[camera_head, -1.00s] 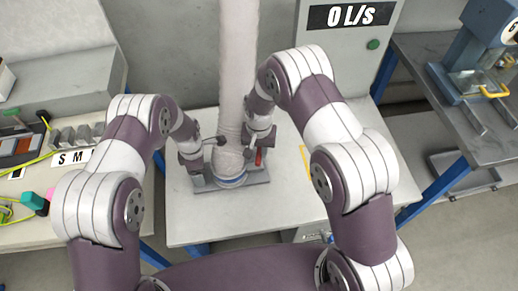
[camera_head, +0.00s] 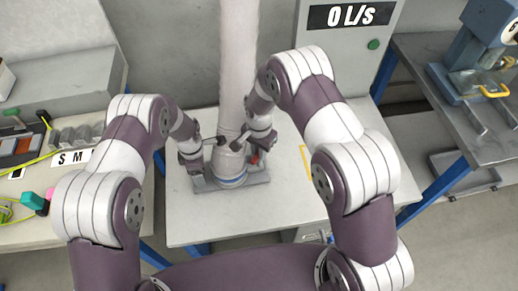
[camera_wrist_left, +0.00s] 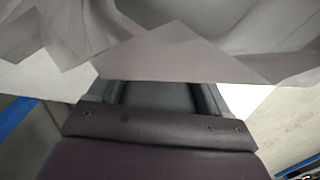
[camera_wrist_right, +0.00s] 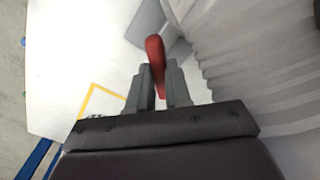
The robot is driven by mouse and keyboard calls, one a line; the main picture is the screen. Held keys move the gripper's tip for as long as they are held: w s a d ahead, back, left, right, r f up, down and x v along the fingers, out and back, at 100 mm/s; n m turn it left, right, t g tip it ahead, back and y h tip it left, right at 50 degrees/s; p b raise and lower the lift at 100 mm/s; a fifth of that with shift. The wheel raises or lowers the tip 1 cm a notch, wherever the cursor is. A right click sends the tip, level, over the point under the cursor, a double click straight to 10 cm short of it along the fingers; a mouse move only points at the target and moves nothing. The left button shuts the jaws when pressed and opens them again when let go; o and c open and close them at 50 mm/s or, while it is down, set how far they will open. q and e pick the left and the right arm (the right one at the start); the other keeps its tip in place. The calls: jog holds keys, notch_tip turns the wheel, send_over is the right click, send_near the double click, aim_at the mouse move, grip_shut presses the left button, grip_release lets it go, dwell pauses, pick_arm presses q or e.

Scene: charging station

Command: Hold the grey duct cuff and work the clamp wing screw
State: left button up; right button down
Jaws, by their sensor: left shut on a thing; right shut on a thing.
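The pale grey duct (camera_head: 237,70) comes down to its grey cuff (camera_head: 229,163), which sits at a blue ring (camera_head: 233,183) on a grey base plate. My left gripper (camera_head: 213,145) is at the left side of the cuff, shut on it. Grey folds (camera_wrist_left: 200,60) cover its fingertips in the left wrist view. My right gripper (camera_head: 246,146) is at the cuff's right side. In the right wrist view its fingers (camera_wrist_right: 160,80) are shut on the red wing screw (camera_wrist_right: 155,55). The screw also shows as a small red patch (camera_head: 256,158) in the head view. The clamp band is not clear.
A grey panel reading "0 L/s" (camera_head: 350,16) with a green button stands behind right. A cluttered bench (camera_head: 40,190) is at left, and another table (camera_head: 440,95) with a blue device is at right. The white table (camera_head: 290,205) is clear in front and right.

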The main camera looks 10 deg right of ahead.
jog(key=shift+m, duration=1.9)
jog(key=c, duration=1)
grip_release()
jog(key=shift+c, duration=0.2)
notch_tip(320, 180, up, 12)
pick_arm(q)
jog(key=o, duration=1.2)
jog(key=shift+c, duration=0.2)
notch_tip(320, 180, up, 12)
